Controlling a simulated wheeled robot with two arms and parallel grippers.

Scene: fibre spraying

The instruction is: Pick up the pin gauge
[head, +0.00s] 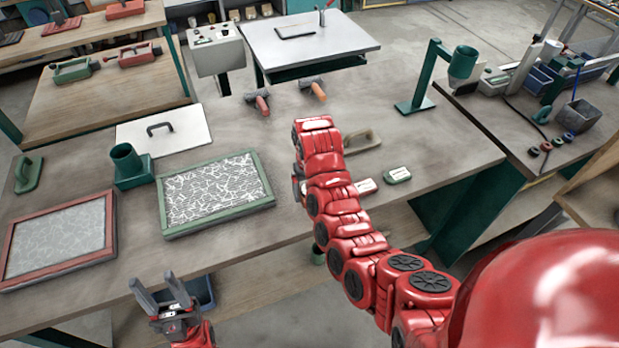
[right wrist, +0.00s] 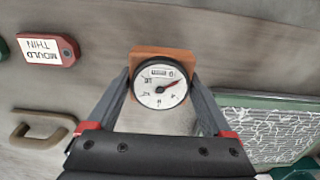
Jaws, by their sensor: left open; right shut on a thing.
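The pin gauge (right wrist: 160,85) has a round white dial with a red needle and an orange block body. It shows in the right wrist view, between the fingers of my right gripper (right wrist: 160,95), which is shut on it. Grey bench top is behind it; I cannot tell whether the gauge touches it. In the head view my right arm hides the gauge and the right gripper's fingers. My left gripper (head: 154,283) is open and empty in front of the bench's near edge, low in the head view.
A green-framed panel (head: 264,201) lies left of my right arm, with a red-framed panel (head: 57,263) farther left. A tan handled tool (head: 372,134) and a green tag (head: 397,175) lie right of the arm. A red "MOULD THIN" tag (right wrist: 68,48) shows in the right wrist view.

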